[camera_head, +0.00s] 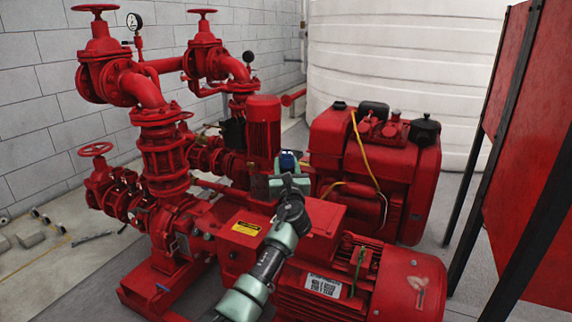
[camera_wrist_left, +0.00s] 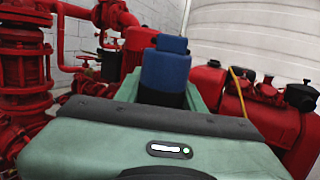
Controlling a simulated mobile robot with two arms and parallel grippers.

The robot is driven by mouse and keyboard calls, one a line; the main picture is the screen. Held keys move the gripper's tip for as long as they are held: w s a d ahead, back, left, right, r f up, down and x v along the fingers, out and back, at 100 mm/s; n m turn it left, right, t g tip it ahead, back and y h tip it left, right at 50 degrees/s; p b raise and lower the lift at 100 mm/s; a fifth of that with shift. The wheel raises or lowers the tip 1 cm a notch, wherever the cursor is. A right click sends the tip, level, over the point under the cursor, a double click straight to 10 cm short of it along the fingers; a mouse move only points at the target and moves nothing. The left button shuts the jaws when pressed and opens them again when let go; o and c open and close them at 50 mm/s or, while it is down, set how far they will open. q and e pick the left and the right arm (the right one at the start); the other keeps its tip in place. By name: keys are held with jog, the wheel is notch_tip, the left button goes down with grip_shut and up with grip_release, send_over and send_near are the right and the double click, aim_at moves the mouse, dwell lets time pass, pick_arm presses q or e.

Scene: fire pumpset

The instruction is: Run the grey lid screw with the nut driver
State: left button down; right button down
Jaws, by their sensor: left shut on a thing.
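My left gripper (camera_head: 288,172) reaches up over the red pumpset in the middle of the head view. It is shut on a blue tool with a dark lower part, which I take to be the nut driver (camera_head: 288,160). In the left wrist view, the nut driver (camera_wrist_left: 165,66) stands up beyond the green gripper body, which hides its lower end. The grey lid screw cannot be made out in either view. My right gripper is not in view.
A red upright motor (camera_head: 263,123) stands just left of the tool. A red engine tank (camera_head: 405,195) with a yellow cable is to the right. A red motor (camera_head: 405,288) lies in front. Red valves and pipes (camera_head: 165,160) fill the left, and red panels (camera_head: 535,190) stand at right.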

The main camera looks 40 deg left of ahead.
pick_arm(q)
jog(key=shift+f, duration=0.55)
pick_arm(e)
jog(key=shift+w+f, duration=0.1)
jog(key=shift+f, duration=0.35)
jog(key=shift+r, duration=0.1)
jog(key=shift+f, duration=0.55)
pick_arm(q)
jog(key=shift+p, duration=0.3)
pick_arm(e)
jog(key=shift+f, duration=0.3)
pick_arm(q)
jog(key=shift+r, duration=0.2)
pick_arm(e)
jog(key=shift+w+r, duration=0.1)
